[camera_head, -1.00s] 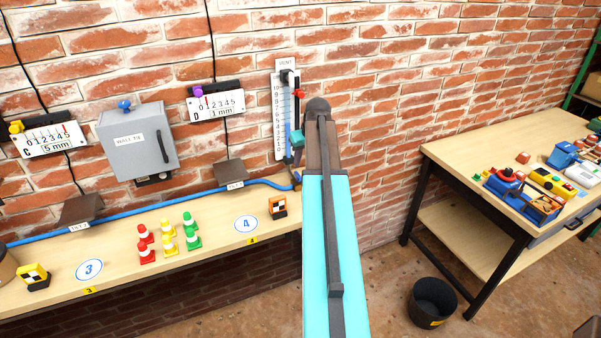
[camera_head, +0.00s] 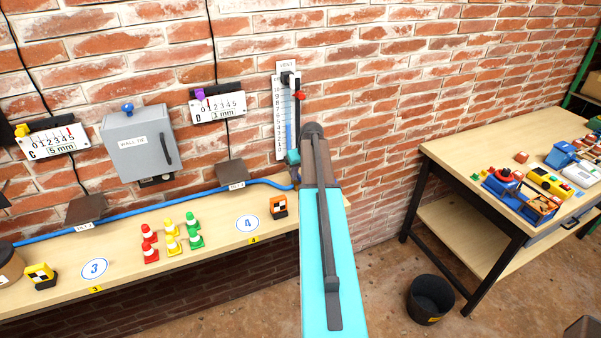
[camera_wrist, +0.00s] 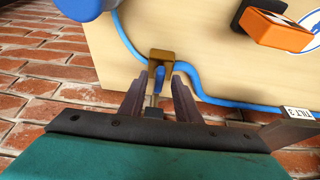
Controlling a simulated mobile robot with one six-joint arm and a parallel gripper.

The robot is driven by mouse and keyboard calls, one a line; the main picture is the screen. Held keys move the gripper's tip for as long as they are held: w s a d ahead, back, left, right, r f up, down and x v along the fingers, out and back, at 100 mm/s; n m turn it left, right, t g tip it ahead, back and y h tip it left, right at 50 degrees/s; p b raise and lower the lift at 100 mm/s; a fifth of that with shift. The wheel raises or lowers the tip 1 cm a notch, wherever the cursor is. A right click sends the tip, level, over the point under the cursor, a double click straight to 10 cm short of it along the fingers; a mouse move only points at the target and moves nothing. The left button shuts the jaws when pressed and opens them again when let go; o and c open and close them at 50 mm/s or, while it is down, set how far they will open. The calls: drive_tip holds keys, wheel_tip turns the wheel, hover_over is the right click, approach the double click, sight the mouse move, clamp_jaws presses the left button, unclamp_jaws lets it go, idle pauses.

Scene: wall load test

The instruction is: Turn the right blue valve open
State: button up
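The blue valve (camera_wrist: 160,69) shows in the wrist view as a small blue handle at a brass-brown fitting (camera_wrist: 162,56) on the blue hose, at the bench edge. My gripper (camera_wrist: 160,80) is open, with its two dark fingers apart and the blue handle between their tips. I cannot tell whether either finger touches it. In the head view my arm hides most of the valve; a small brass part (camera_head: 296,175) shows beside the arm at the hose's right end. How far the valve is turned cannot be told.
The blue hose (camera_head: 140,212) runs along the bench (camera_head: 130,262) by the brick wall. A vent gauge (camera_head: 281,115) hangs above. A second table (camera_head: 480,155) and black bucket (camera_head: 431,300) are right.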

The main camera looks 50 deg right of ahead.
drive_tip(key=shift+w+f, duration=0.1)
drive_tip(key=shift+f, duration=0.15)
clamp_jaws()
